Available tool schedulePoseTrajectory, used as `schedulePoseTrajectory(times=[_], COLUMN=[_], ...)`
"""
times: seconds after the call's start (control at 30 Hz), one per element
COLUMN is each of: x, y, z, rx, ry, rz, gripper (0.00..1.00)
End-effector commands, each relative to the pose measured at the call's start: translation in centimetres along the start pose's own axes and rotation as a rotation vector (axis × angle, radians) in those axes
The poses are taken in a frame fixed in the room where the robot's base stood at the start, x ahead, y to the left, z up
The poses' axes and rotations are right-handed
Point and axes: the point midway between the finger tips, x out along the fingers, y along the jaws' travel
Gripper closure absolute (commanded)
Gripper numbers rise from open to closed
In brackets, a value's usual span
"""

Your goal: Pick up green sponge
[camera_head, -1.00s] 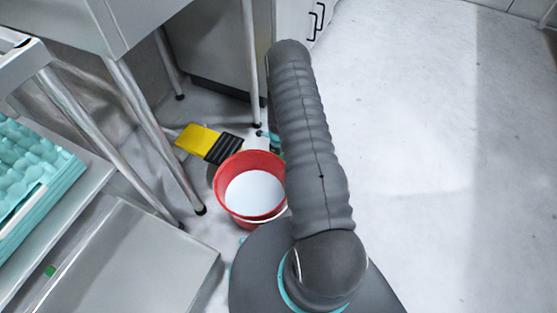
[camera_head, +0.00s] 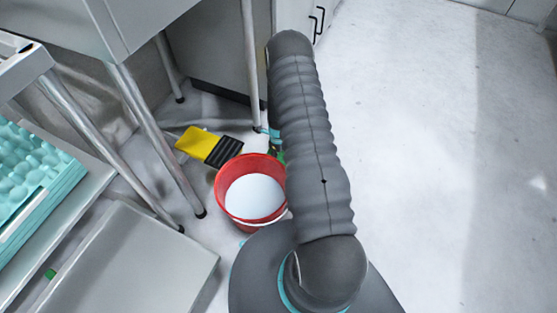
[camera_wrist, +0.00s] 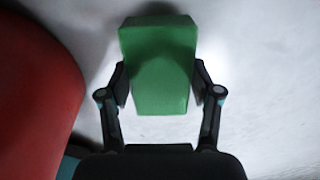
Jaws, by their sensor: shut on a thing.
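In the wrist view the green sponge (camera_wrist: 160,75) is a block, upright in the picture, between the two dark fingers of my gripper (camera_wrist: 160,92). The fingers are shut on its left and right sides. A pale grey surface shows behind it; I cannot tell whether the sponge touches it. In the head view my arm hides my gripper, and only a small bit of green shows beside the arm, too small to identify.
A red bucket (camera_head: 226,180) with white content stands left of my arm; its wall (camera_wrist: 35,90) is close to the sponge in the wrist view. A yellow and black object (camera_head: 201,143) lies behind the bucket. Metal table legs (camera_head: 160,140) stand left. Open floor (camera_head: 430,180) lies right.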

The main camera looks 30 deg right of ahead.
Motion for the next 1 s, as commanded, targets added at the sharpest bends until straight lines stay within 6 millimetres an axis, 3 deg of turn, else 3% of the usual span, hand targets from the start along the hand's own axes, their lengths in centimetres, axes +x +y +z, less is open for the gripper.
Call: schedulePoseTrajectory(times=[0.2, 0.5, 0.7, 1.0], x=[-3.1, -6.0, -6.8, -6.8], y=[-1.7, -3.2, -3.5, -3.6], z=[-5.0, -9.7, -10.9, -11.1], rx=[0.005, 0.003, 0.001, 0.000], ry=[-0.001, 0.000, 0.000, 0.000], rz=[-0.001, 0.000, 0.000, 0.000], gripper=[0.71, 0.71, 0.71, 0.71])
